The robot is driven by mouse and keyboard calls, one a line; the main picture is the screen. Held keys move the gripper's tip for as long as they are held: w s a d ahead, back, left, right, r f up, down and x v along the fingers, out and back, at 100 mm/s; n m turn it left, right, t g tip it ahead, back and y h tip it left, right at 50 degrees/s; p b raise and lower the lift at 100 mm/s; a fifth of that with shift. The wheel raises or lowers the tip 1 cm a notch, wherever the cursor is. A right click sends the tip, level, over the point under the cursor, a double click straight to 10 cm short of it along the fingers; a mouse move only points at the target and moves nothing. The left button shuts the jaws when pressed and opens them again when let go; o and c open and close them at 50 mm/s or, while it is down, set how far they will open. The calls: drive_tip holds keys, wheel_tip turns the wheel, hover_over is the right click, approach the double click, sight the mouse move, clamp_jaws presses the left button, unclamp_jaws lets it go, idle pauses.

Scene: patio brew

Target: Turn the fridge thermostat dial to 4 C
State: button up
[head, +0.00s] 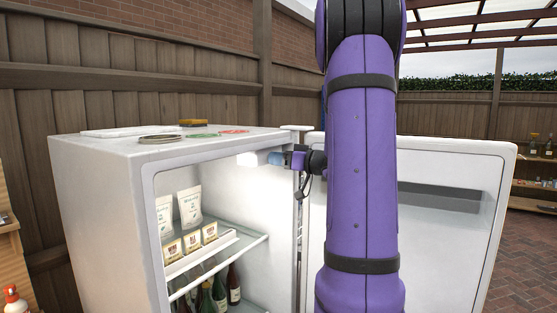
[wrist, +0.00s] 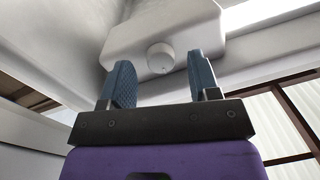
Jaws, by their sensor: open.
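The thermostat dial (wrist: 160,58) is a small round white knob on a white housing (wrist: 185,24) under the fridge's inner top, in the wrist view. A small mark shows near its lower edge; no numbers are readable. My gripper (wrist: 158,70) is open, with one blue finger on either side of the dial and gaps between fingers and dial. In the head view my gripper (head: 274,158) is inside the upper right of the open fridge (head: 105,200), by the white housing (head: 247,159). The dial itself cannot be made out there.
The fridge door (head: 450,225) stands open at the right, behind my arm. A glass shelf (head: 225,258) holds white pouches (head: 190,207) and small labelled boxes (head: 192,241), with bottles (head: 220,292) below. Several flat items, including a yellow-topped one (head: 193,122), lie on the fridge top.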

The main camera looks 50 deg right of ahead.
drive_tip(key=shift+w+a, duration=0.1)
drive_tip(key=shift+w, duration=0.3)
drive_tip(key=shift+c, duration=0.2)
drive_tip(key=c, duration=0.9)
drive_tip(key=shift+f+m, duration=0.1)
drive_tip(key=shift+m, duration=2.8)
